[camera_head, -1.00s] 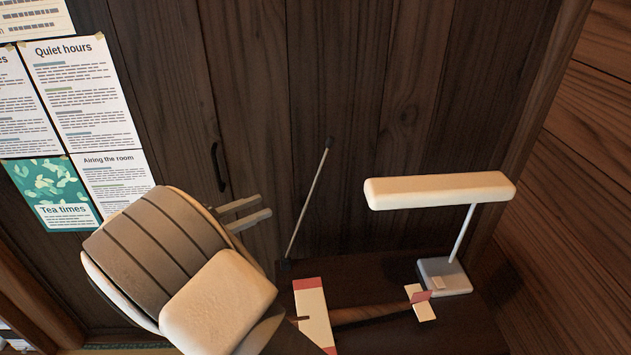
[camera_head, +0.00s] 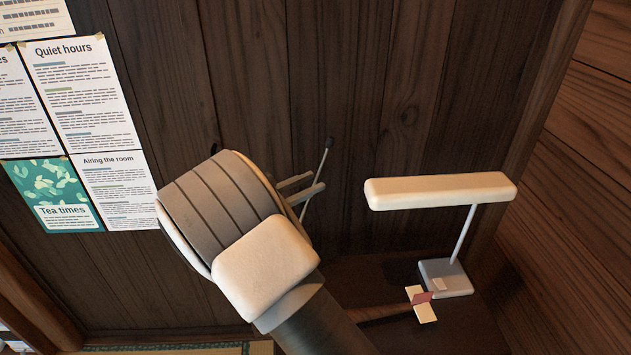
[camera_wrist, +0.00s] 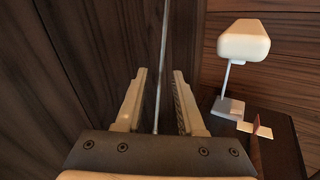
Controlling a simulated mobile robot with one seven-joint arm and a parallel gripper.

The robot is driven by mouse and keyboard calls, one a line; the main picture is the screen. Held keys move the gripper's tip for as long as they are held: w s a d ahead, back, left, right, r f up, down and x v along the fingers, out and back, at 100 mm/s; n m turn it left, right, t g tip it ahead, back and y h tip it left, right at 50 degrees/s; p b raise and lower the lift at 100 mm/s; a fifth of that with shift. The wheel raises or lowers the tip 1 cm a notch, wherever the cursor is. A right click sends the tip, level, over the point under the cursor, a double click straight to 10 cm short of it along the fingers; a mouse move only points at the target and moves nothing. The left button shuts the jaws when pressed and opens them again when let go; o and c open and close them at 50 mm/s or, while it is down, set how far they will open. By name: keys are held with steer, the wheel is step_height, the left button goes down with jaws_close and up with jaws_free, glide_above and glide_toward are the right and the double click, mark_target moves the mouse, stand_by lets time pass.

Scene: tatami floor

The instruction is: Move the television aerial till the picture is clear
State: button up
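The aerial (camera_head: 326,155) is a thin grey rod with a dark tip, leaning a little right in the head view. My gripper (camera_head: 317,181) is level with its upper part, and its fingers partly cover the rod. In the wrist view the aerial (camera_wrist: 162,50) runs between the two fingers of my gripper (camera_wrist: 160,74). The fingers are open, with a gap on each side of the rod. The aerial's foot is hidden behind my arm. No television screen shows, so the picture cannot be seen.
A lamp with a cream shade (camera_head: 440,191) and grey base stands right of the aerial. A plank wall (camera_head: 400,130) is behind; paper notices (camera_head: 85,95) hang left.

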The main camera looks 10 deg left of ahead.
steer(key=shift+x, duration=1.15)
jaws_close()
steer(key=shift+a, duration=0.1)
stand_by(0.5)
